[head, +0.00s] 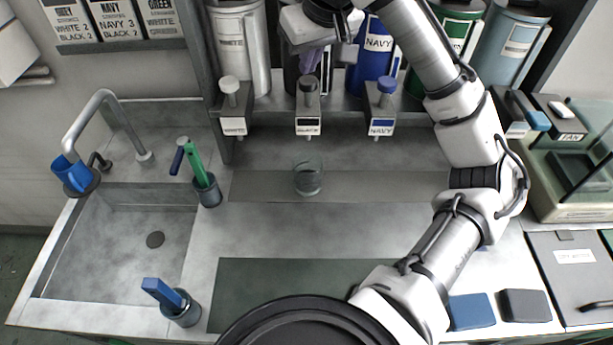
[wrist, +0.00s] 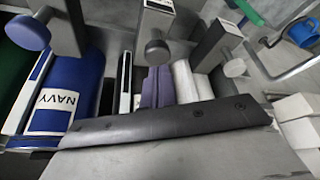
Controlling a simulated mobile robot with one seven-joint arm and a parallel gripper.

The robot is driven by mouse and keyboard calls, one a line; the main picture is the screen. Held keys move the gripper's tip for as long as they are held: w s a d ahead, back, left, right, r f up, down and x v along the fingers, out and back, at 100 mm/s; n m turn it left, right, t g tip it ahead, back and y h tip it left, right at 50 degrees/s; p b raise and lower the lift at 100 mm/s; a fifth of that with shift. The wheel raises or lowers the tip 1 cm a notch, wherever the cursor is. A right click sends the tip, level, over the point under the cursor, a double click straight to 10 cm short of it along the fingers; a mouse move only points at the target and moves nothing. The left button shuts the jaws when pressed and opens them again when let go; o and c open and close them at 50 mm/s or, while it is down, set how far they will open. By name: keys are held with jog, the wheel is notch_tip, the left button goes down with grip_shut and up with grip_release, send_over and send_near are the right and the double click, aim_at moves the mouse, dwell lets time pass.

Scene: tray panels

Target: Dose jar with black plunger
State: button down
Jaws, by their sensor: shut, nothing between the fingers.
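The clear glass jar (head: 308,178) stands upright on the counter strip below the middle dispenser and looks empty. The black plunger (head: 308,87) has a dark grey knob above the BLACK label (head: 309,124). Its knob also shows in the wrist view (wrist: 157,53). My gripper (head: 309,68), with purple fingers, is shut and empty, pointing down just above or behind that knob. In the wrist view the fingers (wrist: 158,76) appear right by the knob. I cannot tell whether they touch it.
The white plunger (head: 229,86) is to the left and the navy plunger (head: 387,87) to the right. Canisters stand close behind, including the navy canister (head: 373,55). A sink (head: 120,240) is at left, with a tool cup (head: 208,190) beside it. The middle counter is clear.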

aim_at(309, 80)
jog(key=shift+f+b, duration=0.95)
jog(key=shift+f, duration=0.95)
jog(key=shift+r, duration=0.1)
jog(key=shift+r+p, duration=1.05)
jog(key=shift+p, duration=0.15)
jog(key=shift+r, duration=0.85)
notch_tip(309, 80, up, 6)
